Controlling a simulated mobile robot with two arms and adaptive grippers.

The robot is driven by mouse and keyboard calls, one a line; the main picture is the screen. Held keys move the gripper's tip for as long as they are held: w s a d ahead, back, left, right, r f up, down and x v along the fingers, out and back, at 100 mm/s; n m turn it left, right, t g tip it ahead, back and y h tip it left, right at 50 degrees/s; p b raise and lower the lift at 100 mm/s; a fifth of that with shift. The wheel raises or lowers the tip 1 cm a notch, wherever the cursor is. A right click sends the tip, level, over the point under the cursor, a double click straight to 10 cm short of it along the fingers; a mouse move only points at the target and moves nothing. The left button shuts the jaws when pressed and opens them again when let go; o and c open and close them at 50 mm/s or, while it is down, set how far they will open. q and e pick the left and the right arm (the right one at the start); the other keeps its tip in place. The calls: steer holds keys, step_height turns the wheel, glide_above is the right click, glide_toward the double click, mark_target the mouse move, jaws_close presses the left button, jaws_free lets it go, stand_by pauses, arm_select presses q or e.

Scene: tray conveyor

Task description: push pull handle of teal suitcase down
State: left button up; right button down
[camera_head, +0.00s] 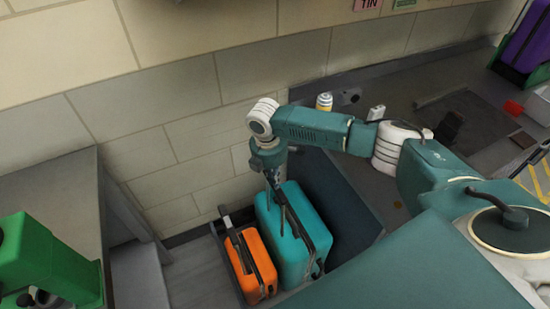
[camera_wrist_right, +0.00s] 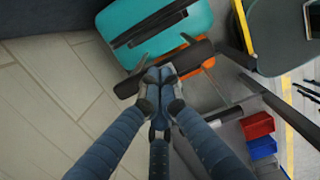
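The teal suitcase (camera_head: 283,248) stands upright beside a smaller orange suitcase (camera_head: 263,258) near the wall. It also shows at the top of the right wrist view (camera_wrist_right: 185,30), with a black grip on its face. My right gripper (camera_head: 279,198) points down over the suitcases. In the wrist view its fingertips (camera_wrist_right: 160,88) are together and overlap a dark pull-handle bar (camera_wrist_right: 190,58); whether they touch it is unclear. Which suitcase this bar belongs to is hard to tell. My left gripper is not in view.
A raised dark handle (camera_head: 232,225) stands at the orange suitcase. A grey counter (camera_head: 50,190) and a green object (camera_head: 45,265) are at the left. The tiled wall (camera_head: 180,150) is close behind. Red (camera_wrist_right: 257,125) and blue (camera_wrist_right: 262,147) bins show in the wrist view.

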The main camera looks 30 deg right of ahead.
steer(key=b, duration=0.9)
glide_above(273, 223)
step_height(273, 223, down, 16)
steer(key=f+b, duration=0.1)
steer(key=f, duration=0.1)
steer(key=f+b, duration=0.3)
steer(key=f, duration=0.1)
steer(key=shift+s+d, duration=0.1)
steer(key=shift+d, duration=0.2)
steer(key=shift+r, duration=0.15)
steer(key=shift+a+r, duration=0.2)
steer(key=shift+a, duration=0.1)
steer(key=a+r+p, duration=0.1)
steer(key=a+r, duration=0.2)
steer(key=r, duration=0.5)
steer(key=shift+r, duration=0.35)
